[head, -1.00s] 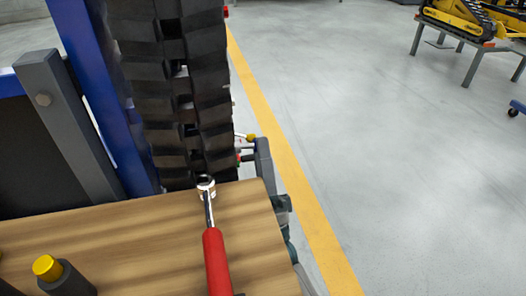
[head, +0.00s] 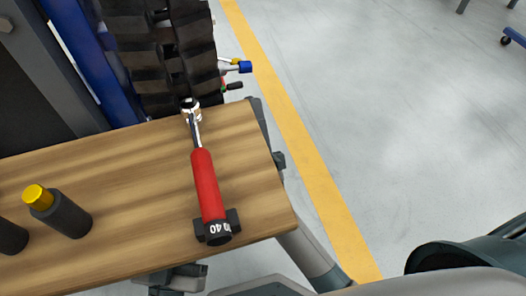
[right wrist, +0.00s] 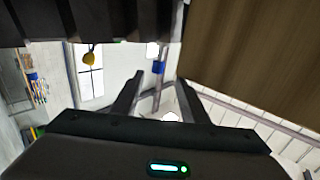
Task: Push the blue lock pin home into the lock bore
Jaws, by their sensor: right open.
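The blue lock pin (head: 245,67) sticks out to the right from beside the black track, past the bench's far right corner. It also shows in the right wrist view as a small blue block (right wrist: 158,67), beyond and between my fingertips. My right gripper (right wrist: 160,79) is open and empty, apart from the pin. In the head view only part of my right gripper (head: 256,106) shows, at the bench's right edge, on the near side of the pin; the bench hides the rest. I cannot make out the lock bore. My left gripper is not clearly seen.
A wooden bench top (head: 130,180) carries a red-handled torque wrench (head: 207,185) and a dark cylinder with a yellow top (head: 62,212). The black track (head: 165,55) stands behind the bench. Open floor lies right.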

